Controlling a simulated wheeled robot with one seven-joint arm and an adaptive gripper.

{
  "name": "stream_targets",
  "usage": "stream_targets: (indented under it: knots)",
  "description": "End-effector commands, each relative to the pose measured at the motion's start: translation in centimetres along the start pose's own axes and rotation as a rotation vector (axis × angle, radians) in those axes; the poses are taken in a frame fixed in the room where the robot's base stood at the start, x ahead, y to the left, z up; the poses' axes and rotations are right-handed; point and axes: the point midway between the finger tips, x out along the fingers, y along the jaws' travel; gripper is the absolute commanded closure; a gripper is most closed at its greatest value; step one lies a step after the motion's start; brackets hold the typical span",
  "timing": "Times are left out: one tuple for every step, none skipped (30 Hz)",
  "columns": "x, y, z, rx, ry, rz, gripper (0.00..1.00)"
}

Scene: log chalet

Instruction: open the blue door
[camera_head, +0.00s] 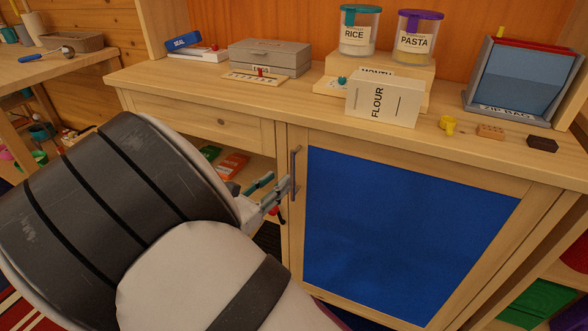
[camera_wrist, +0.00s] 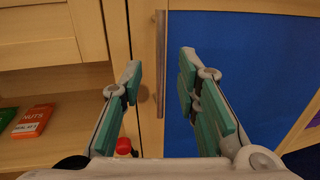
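The blue door (camera_head: 400,225) is a wood-framed blue panel at the front of the wooden cabinet and looks closed. It also shows in the wrist view (camera_wrist: 240,70). Its upright grey bar handle (camera_head: 293,172) is on the door's left side. My gripper (camera_head: 277,187) is at the handle's left, with fingers pointing towards it. In the wrist view my gripper (camera_wrist: 160,66) is open, and the handle (camera_wrist: 161,60) appears in the gap between the two green-padded fingers. I cannot tell whether either finger touches it. No gap shows along the door's edge.
The cabinet top (camera_head: 330,118) holds a flour box (camera_head: 385,100), jars, a grey case (camera_head: 268,56) and a zip bag holder (camera_head: 520,82). Left of the door is an open shelf with an orange nuts packet (camera_wrist: 33,121). A side table (camera_head: 50,72) stands at the left.

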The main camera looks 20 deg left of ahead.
Motion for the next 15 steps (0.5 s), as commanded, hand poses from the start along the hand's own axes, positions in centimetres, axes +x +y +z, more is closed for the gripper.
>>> stream_targets:
  knots:
    - [1.2,0.0,-0.1,0.001,0.0,-0.002,0.71]
    - [1.8,-0.1,-0.1,0.001,-0.001,-0.003,0.71]
    - [2.5,-0.1,-0.1,0.001,-0.001,-0.003,0.71]
    - [3.1,-0.1,-0.1,0.002,0.0,-0.002,0.71]
    - [3.6,0.0,-0.1,0.001,0.001,-0.002,0.71]
    - [4.3,-0.1,-0.1,0.002,0.0,-0.003,0.71]
    - [4.7,-0.1,-0.1,0.002,0.0,-0.003,0.71]
    - [5.2,-0.1,-0.1,0.002,0.0,-0.002,0.71]
    - [5.7,0.0,-0.1,0.002,0.0,-0.002,0.71]
    - [6.0,0.0,-0.1,0.002,0.0,-0.001,0.71]
    - [6.3,0.0,-0.1,0.002,0.0,-0.001,0.71]
    - [6.7,0.0,0.0,0.001,0.0,-0.001,0.71]
    - [6.9,0.0,0.0,0.001,0.0,-0.001,0.71]
    - [7.0,0.0,0.0,0.001,0.001,-0.001,0.71]
    - [7.2,0.0,0.0,0.001,0.001,0.0,0.71]
